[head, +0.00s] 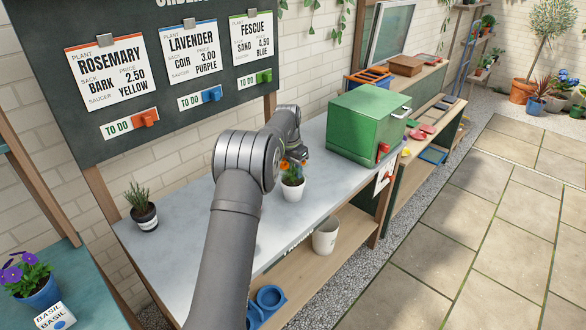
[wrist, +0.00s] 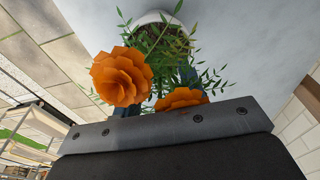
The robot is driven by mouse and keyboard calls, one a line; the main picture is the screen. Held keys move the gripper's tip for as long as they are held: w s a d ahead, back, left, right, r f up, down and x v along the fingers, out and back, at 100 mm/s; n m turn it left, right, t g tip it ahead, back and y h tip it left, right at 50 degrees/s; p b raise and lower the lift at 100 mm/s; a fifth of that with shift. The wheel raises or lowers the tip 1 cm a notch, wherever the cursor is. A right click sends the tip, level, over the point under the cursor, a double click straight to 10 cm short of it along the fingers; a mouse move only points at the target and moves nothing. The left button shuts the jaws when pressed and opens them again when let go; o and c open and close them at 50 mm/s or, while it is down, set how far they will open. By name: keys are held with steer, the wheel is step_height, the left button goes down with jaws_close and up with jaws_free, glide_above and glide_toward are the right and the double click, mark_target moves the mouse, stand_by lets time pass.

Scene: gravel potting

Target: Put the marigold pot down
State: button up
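The marigold pot (head: 292,191) is a small white pot with orange flowers and green leaves, upright at the grey bench top. I cannot tell whether its base touches the bench. My gripper (head: 296,163) is right above it, at the flowers. In the wrist view the white pot (wrist: 158,17) shows at the top, with two orange blooms close to the camera. Blue finger parts of my gripper (wrist: 160,90) show behind the blooms and leaves, pointing toward the pot. The fingertips are hidden by foliage, so their grip on the pot is not visible.
A green box (head: 362,122) stands at the bench's right end. A rosemary pot (head: 144,212) stands at the left end. A white pot (head: 326,237) and blue saucers (head: 266,300) are on the lower shelf. The bench top (head: 195,220) is clear between the plants.

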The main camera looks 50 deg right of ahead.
step_height(320, 180, up, 12)
steer(key=a, duration=0.1)
steer(key=shift+a+r, duration=0.15)
steer(key=shift+a, duration=0.1)
stand_by(0.4)
glide_above(290, 181)
steer(key=d, duration=0.2)
steer(key=f, duration=1.1)
steer(key=shift+a+f, duration=0.25)
steer(key=shift+d, duration=0.1)
steer(key=shift+r, duration=1.7)
